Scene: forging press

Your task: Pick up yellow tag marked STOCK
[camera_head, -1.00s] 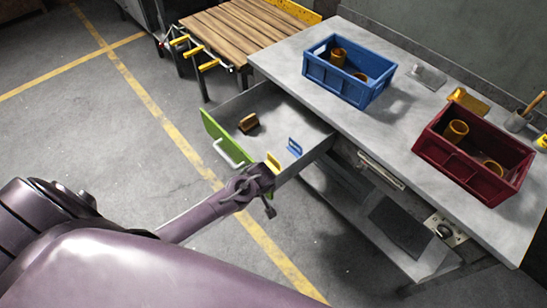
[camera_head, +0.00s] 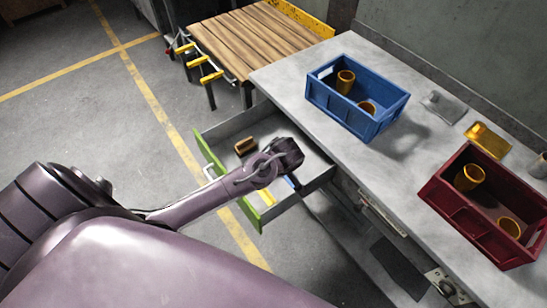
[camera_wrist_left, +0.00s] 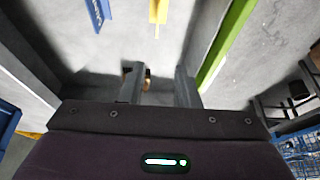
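The yellow tag (camera_head: 266,197) lies in the open drawer near its green front, partly hidden by my arm. In the left wrist view the yellow tag (camera_wrist_left: 158,11) is at the top edge, cut off by the frame; lettering cannot be read. A blue tag (camera_wrist_left: 97,14) is to its left there; only a sliver of that blue tag (camera_head: 291,182) shows in the head view. My left gripper (camera_head: 294,152) is over the drawer. In the wrist view its fingers (camera_wrist_left: 159,82) are apart, with nothing held, and the yellow tag is beyond them. My right gripper is not seen.
The drawer's green front (camera_head: 212,156) and grey walls surround the tags. A brown block (camera_head: 246,146) lies in the drawer. The grey workbench (camera_head: 290,75) holds a blue crate (camera_head: 340,107) and a dark red crate (camera_head: 470,220). A wooden-topped table (camera_head: 255,38) stands behind.

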